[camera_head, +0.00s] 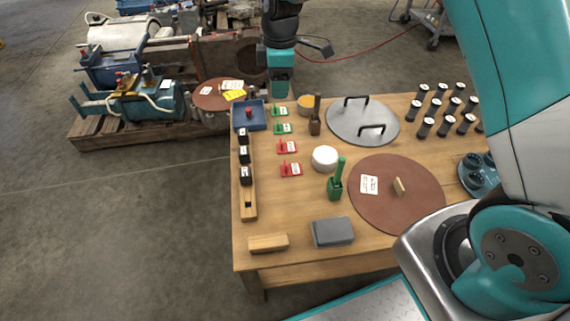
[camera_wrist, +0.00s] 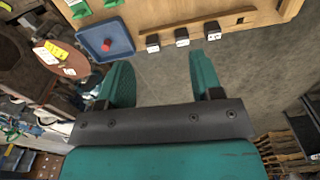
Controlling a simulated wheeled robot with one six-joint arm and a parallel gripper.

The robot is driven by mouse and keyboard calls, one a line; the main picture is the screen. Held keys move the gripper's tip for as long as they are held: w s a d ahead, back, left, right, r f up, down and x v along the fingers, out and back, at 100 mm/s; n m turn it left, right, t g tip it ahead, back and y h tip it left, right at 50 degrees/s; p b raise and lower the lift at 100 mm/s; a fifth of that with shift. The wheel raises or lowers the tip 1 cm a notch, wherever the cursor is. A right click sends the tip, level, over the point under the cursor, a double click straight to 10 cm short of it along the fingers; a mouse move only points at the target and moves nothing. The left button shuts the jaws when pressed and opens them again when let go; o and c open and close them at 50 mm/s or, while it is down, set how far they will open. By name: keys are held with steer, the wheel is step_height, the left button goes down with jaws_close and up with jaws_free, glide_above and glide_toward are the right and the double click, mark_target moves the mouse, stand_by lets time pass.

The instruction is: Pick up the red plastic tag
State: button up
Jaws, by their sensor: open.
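Two red plastic tags lie flat on the wooden table in the head view, one upper (camera_head: 287,147) and one lower (camera_head: 291,169), both with white labels. Neither shows in the wrist view. My gripper (camera_head: 280,93) is above the far left part of the table in the head view, beyond both red tags. In the wrist view my gripper (camera_wrist: 162,78) has its teal fingers spread apart, with nothing between them. Two green tags (camera_head: 280,110) (camera_head: 283,128) lie just past the red ones.
A blue tray (camera_head: 260,126) holding a small red piece stands left of the green tags. A wooden rack (camera_head: 248,205) with black blocks runs along the left edge. A white round container (camera_head: 325,158) and green holder (camera_head: 335,188) stand right of the red tags.

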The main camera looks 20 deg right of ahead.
steer(key=b, duration=0.2)
glide_above(282, 143)
steer(key=w, duration=0.1)
step_height(282, 143, down, 6)
steer(key=shift+n, duration=0.4)
step_height(282, 143, down, 10)
steer(key=b, duration=0.3)
steer(key=shift+f, duration=0.1)
step_height(282, 143, down, 6)
steer(key=b, duration=0.3)
steer(key=shift+d+f, duration=0.15)
steer(key=shift+f, duration=0.05)
steer(key=shift+s, duration=0.1)
steer(key=c, duration=1)
